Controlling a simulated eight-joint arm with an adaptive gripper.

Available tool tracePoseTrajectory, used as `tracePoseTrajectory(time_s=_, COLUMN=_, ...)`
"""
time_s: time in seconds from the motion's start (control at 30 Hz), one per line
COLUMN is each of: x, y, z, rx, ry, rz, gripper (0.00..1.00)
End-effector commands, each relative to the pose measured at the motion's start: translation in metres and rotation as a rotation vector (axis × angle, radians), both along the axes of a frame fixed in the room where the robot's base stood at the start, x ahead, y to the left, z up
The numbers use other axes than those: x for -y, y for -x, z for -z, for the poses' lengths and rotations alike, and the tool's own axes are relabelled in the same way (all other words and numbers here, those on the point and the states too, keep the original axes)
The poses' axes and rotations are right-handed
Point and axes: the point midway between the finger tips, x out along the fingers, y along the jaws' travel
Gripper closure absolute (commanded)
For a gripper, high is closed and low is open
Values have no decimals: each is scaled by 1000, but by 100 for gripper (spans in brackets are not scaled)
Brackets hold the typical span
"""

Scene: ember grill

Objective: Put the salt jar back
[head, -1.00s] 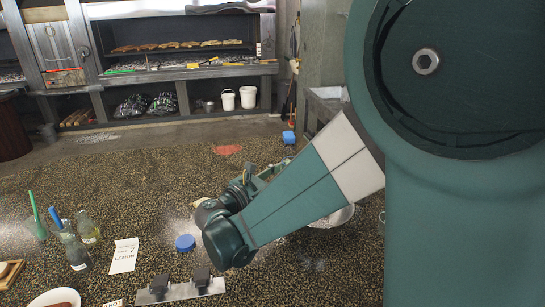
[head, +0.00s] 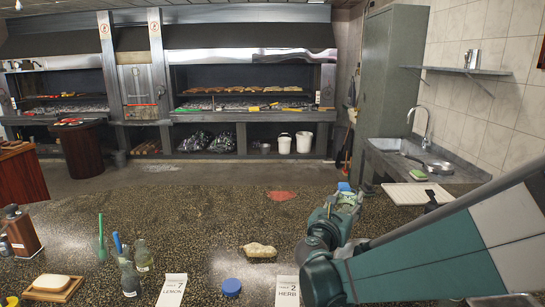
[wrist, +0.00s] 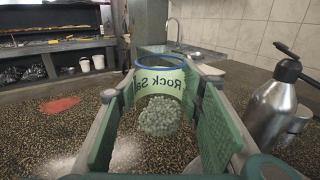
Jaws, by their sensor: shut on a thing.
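The salt jar (wrist: 162,80) fills the middle of the wrist view. It is clear, with a blue rim, a pale green label reading "Rock Sa…" and grey-white grains inside. My gripper (wrist: 160,112) has its two green-padded fingers on either side of the jar and is shut on it. In the head view my gripper (head: 344,203) is over the far right part of the speckled counter (head: 200,225); the jar is hard to make out there. A small blue patch shows at the gripper's tip. A round blue lid (head: 231,287) lies on the near counter.
A steel pump bottle (wrist: 272,108) stands close right of my gripper. Cards reading LEMON (head: 172,290) and HERB (head: 287,290) stand near the front. A tan lumpy object (head: 260,250), bottles (head: 143,256) and a soap dish (head: 52,288) are left. A sink (head: 410,158) is beyond.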

Motion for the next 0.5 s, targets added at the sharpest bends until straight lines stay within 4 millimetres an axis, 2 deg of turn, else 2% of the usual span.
tracePoseTrajectory(time_s=0.23, x=-1, y=-14, z=-13, rx=0, ry=0, rz=-168, gripper=78)
tracePoseTrajectory(time_s=0.5, x=-11, y=-18, z=-25, rx=0, ry=0, rz=-351, gripper=78)
